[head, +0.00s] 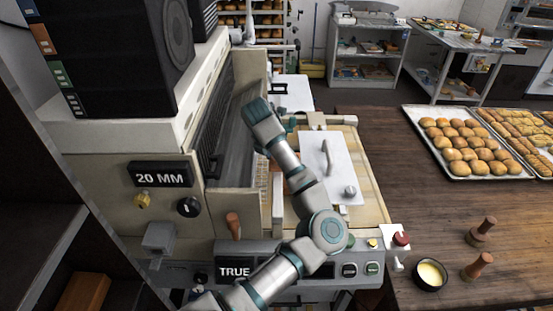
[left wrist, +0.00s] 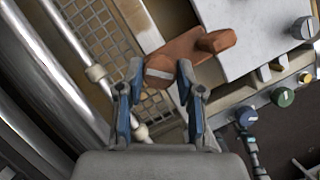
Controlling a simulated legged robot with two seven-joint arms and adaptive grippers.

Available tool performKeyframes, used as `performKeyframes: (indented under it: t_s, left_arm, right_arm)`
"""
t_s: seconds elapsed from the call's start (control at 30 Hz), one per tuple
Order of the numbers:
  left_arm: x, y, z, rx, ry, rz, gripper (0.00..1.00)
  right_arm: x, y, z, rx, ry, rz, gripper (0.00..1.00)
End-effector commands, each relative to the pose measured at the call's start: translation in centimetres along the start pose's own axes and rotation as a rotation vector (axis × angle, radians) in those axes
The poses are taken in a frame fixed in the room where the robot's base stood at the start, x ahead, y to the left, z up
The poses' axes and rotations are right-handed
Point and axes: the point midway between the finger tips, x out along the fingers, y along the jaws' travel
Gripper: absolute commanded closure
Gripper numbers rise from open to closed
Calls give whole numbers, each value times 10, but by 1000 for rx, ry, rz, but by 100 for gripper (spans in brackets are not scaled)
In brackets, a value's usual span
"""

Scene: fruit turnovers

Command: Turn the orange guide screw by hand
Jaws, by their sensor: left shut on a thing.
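The orange guide screw (left wrist: 160,75) shows in the left wrist view as an orange-brown knob with a pale slot across its head and a wing (left wrist: 208,44) reaching up and right. My left gripper (left wrist: 160,86) has a blue-grey finger on each side of the slotted head and is shut on it. In the head view my left gripper (head: 262,112) reaches into the machine beside its tall grille; there, its fingertips and what they hold are hidden. Another orange-brown knob (head: 233,224) stands at the machine's front. My right gripper is not in view.
Shiny rollers (left wrist: 40,110) and a mesh panel (left wrist: 100,30) lie close to the left gripper. A white plate (head: 320,160) lies right of my arm. Coloured knobs (left wrist: 283,97) line the machine's edge. A wooden table (head: 400,150) with bun trays (head: 465,178) stands right.

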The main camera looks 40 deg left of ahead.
Motion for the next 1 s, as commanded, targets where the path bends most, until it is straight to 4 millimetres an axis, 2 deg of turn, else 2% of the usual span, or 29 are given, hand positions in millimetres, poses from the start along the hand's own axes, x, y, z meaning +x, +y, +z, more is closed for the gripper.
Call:
performKeyframes:
  t_s: [0.2, 0.37, 0.7, 1.0]
  left_arm:
    - [0, 3, 0, 188, -2, -78, 98]
    - [-1, 4, 0, 326, -1, -136, 98]
    - [-2, 6, 2, 571, -2, -235, 98]
    - [-1, 7, 2, 689, 0, -282, 98]
  right_arm:
    - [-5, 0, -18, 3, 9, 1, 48]
    - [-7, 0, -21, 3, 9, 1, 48]
    - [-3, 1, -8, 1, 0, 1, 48]
    - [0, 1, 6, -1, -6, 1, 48]
